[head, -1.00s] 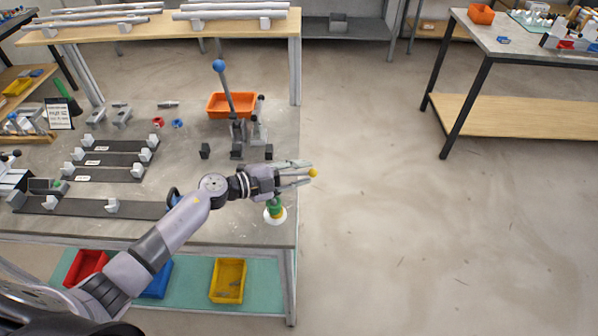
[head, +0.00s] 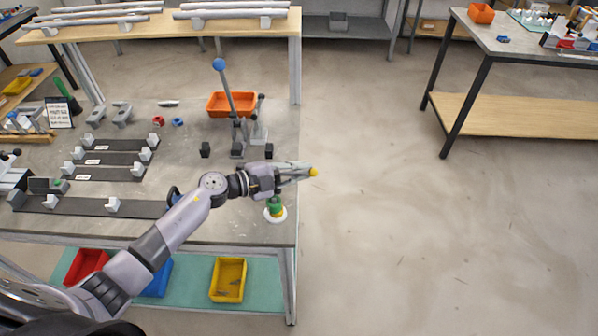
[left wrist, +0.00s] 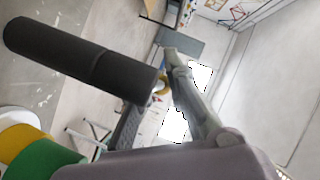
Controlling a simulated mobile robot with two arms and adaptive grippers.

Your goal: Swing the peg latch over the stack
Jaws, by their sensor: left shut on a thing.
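A small stack (head: 275,209) of green and yellow pieces on a white base stands near the right front corner of the workbench. It also shows at the lower left of the left wrist view (left wrist: 42,158). My left gripper (head: 298,171) is just above and right of the stack, its fingers shut on the peg latch. The latch's yellow knob (head: 313,172) shows at the fingertips; the rest of the latch is mostly hidden. In the left wrist view, a thick dark cylinder (left wrist: 80,60) lies across the upper left; I cannot tell whether it belongs to the latch. My right gripper is out of view.
The workbench (head: 225,228) ends just right of the stack, with open floor beyond. A tall blue-knobbed lever (head: 226,85) and an orange bin (head: 222,104) stand behind my gripper. Dark strips with white blocks (head: 112,205) lie to the left.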

